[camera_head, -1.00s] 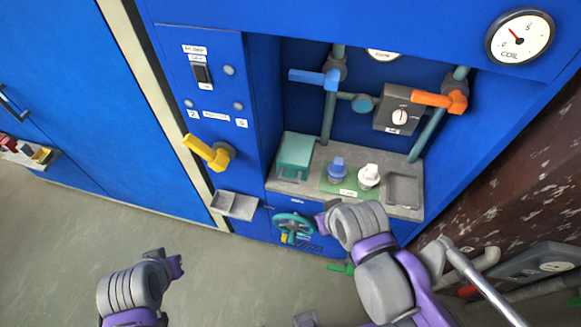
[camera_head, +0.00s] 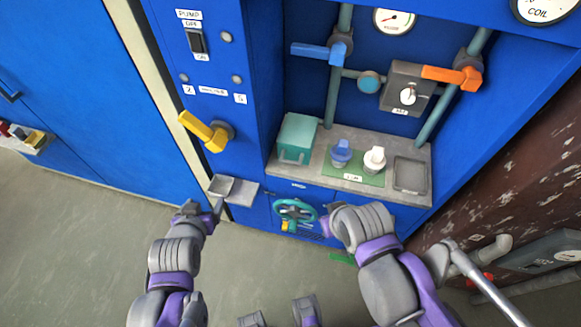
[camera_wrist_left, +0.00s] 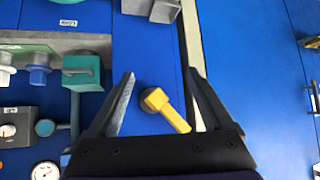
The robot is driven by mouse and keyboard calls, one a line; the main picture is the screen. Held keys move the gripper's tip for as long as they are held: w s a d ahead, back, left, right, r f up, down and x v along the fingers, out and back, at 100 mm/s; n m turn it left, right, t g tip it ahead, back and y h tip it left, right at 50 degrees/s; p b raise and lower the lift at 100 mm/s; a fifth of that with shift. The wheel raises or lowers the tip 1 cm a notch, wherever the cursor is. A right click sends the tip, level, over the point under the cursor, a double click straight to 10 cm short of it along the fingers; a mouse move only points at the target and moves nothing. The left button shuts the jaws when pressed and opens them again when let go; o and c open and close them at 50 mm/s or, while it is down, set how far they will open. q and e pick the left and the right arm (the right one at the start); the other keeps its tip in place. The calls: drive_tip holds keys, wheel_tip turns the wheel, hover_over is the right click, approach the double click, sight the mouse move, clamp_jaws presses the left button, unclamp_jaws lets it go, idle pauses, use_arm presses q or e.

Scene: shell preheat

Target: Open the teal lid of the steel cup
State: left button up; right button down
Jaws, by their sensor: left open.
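The teal lid (camera_head: 296,137) is a box-like cover with a handle at its front. It is down on the left end of the grey shelf, and I cannot see the steel cup beneath it. It also shows at the left of the left wrist view (camera_wrist_left: 82,72). My left gripper (camera_head: 204,208) is open and empty, low and to the left of the lid, near the small grey tray. In the left wrist view its fingers (camera_wrist_left: 160,78) spread wide, with a yellow lever seen between them. My right gripper (camera_head: 324,216) is below the shelf by the teal handwheel; its jaws are not clear.
The yellow lever (camera_head: 207,131) sticks out of the blue panel left of the lid. A grey tray (camera_head: 237,190) juts out below it. Blue (camera_head: 341,153) and white (camera_head: 375,159) knobs stand right of the lid. A teal handwheel (camera_head: 294,212) is under the shelf. Floor at lower left is clear.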

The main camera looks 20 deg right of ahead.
use_arm(q)
drive_tip(key=shift+o, duration=0.8)
drive_tip(key=w+d+f+m+t+h+b, duration=0.1)
drive_tip(key=w+d+f+b, duration=0.1)
drive_tip(key=d, duration=0.3)
drive_tip(key=w+d+f+m+t+h+b, duration=0.1)
drive_tip(key=w+d+f+t+h+b, duration=0.1)
drive_tip(key=d, duration=0.3)
drive_tip(key=shift+d+f, duration=0.4)
drive_tip(key=shift+f, duration=0.4)
drive_tip(key=m+t+h+b, duration=0.2)
drive_tip(key=h+b, duration=0.2)
approach(290, 163)
drive_tip(key=shift+t+h, duration=0.3)
drive_tip(key=shift+h, duration=0.1)
drive_tip(key=x, duration=0.3)
drive_tip(key=p+x, duration=0.1)
drive_tip(key=x, duration=0.3)
drive_tip(key=p+x, duration=0.1)
drive_tip(key=x, duration=0.2)
drive_tip(key=shift+w+f, duration=0.35)
drive_tip(key=shift+f, duration=0.05)
use_arm(e)
wheel_tip(290, 163, down, 8)
drive_tip(key=shift+s+r, duration=0.15)
drive_tip(key=shift+s, duration=0.25)
use_arm(q)
clamp_jaws()
